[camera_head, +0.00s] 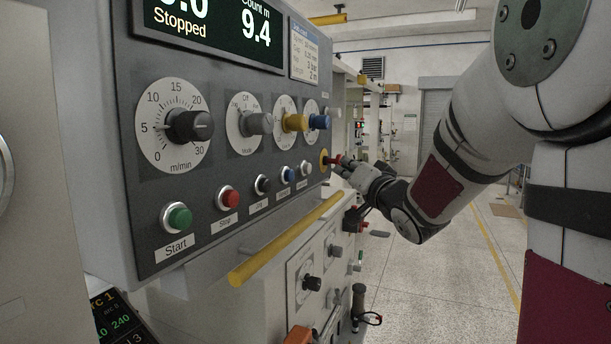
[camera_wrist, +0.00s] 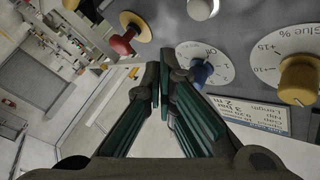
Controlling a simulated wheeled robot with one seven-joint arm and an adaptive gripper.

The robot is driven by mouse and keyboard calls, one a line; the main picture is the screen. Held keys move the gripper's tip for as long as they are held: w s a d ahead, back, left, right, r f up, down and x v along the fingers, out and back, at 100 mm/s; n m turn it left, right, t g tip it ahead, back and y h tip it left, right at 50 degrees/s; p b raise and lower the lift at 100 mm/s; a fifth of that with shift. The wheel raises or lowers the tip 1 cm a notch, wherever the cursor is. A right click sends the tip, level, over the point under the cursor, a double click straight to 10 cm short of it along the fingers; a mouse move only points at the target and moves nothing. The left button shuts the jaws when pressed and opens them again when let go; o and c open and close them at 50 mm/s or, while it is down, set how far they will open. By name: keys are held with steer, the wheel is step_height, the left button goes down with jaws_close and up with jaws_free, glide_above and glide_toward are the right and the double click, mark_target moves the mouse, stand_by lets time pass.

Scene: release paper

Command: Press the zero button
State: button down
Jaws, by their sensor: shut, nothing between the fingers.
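A dark control panel (camera_head: 235,180) carries a row of push buttons: green Start (camera_head: 176,218), red Stop (camera_head: 228,198), black (camera_head: 262,185), blue (camera_head: 287,174) and white (camera_head: 306,168). The labels under the blue and white buttons are too small to read, so I cannot tell which is zero. The white button also shows at the top of the wrist view (camera_wrist: 202,8). My gripper (camera_head: 343,166) is shut and empty at the panel's far right end, near the red mushroom button (camera_head: 335,160). In the wrist view its fingertips (camera_wrist: 163,66) point between that mushroom button and a blue knob.
Above the buttons are dials with black (camera_head: 190,125), grey (camera_head: 258,123), yellow (camera_head: 295,122) and blue (camera_head: 320,121) knobs. A yellow rail (camera_head: 285,240) juts out below the panel. A display (camera_head: 215,30) reads "Stopped". Open floor (camera_head: 440,270) lies to the right.

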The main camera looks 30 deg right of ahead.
steer(key=shift+w+a+b, duration=0.35)
steer(key=shift+w+a, duration=0.35)
steer(key=shift+w, duration=0.15)
steer(key=shift+w+a+b, duration=0.35)
steer(key=shift+w+a, duration=0.3)
steer(key=shift+w, duration=0.2)
steer(key=shift+w, duration=0.1)
steer(key=shift+w+a, duration=0.2)
steer(key=shift+a, duration=0.05)
steer(key=shift+w+a, duration=0.3)
steer(key=shift+w, duration=0.1)
stand_by(1.1)
steer(key=shift+s+d, duration=0.55)
steer(key=shift+s, duration=0.2)
steer(key=s+d+p, duration=0.1)
steer(key=s, duration=0.1)
steer(key=s+d+p, duration=0.1)
steer(key=s+d, duration=0.1)
steer(key=shift+p, duration=0.35)
